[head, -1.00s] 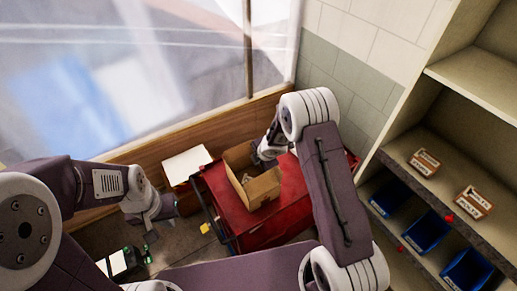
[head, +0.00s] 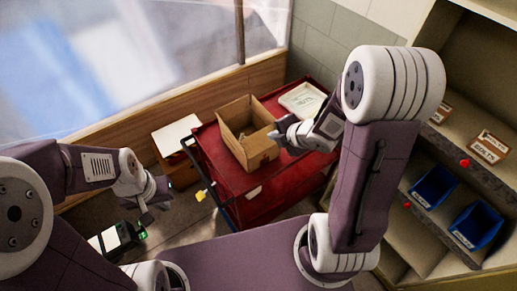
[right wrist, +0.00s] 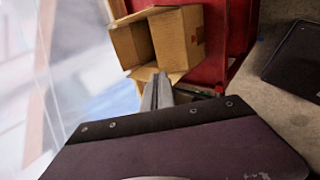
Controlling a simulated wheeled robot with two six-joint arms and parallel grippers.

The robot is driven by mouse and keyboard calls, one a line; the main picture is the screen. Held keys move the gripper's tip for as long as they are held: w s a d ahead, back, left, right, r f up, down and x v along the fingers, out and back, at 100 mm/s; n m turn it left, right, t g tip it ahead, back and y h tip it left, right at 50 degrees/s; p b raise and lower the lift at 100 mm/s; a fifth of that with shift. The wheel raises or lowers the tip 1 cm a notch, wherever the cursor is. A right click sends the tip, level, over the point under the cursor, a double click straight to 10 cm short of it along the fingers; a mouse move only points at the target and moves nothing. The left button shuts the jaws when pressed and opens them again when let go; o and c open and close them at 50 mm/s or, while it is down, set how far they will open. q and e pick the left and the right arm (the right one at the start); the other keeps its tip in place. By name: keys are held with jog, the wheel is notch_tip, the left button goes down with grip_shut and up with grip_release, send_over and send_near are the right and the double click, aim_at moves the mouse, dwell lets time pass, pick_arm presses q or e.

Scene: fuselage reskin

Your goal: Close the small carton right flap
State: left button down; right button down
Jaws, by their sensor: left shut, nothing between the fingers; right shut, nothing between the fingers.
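The small carton (head: 259,154) is a brown cardboard box with an open top, standing on the red cart. It also shows in the right wrist view (right wrist: 181,38), just beyond my fingers. A tan flap (right wrist: 172,77) seems to stick out from its near side there, partly behind my fingers. My right gripper (head: 275,133) is shut and empty at the carton's right side; its fingertips (right wrist: 158,78) look close to the flap, but I cannot tell whether they touch. My left gripper (head: 147,218) is shut and empty, low on the left, away from the carton.
The red cart (head: 212,150) has a white tray (head: 302,99) at its back right. A white sheet (head: 176,134) lies on a box left of the cart. Shelves with blue bins (head: 434,187) stand on the right. A window and wooden ledge (head: 150,115) are behind.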

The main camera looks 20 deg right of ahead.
jog(key=d, duration=0.1)
send_near(257, 133)
jog(key=x, duration=0.6)
jog(key=shift+f+p, duration=0.15)
jog(key=shift+p, duration=0.15)
jog(key=shift+w+a+f, duration=0.1)
jog(key=shift+f, duration=0.1)
pick_arm(q)
jog(key=shift+w+d+f, duration=0.2)
jog(key=shift+w+f, duration=0.1)
jog(key=shift+w, duration=0.05)
pick_arm(e)
jog(key=shift+w, duration=0.1)
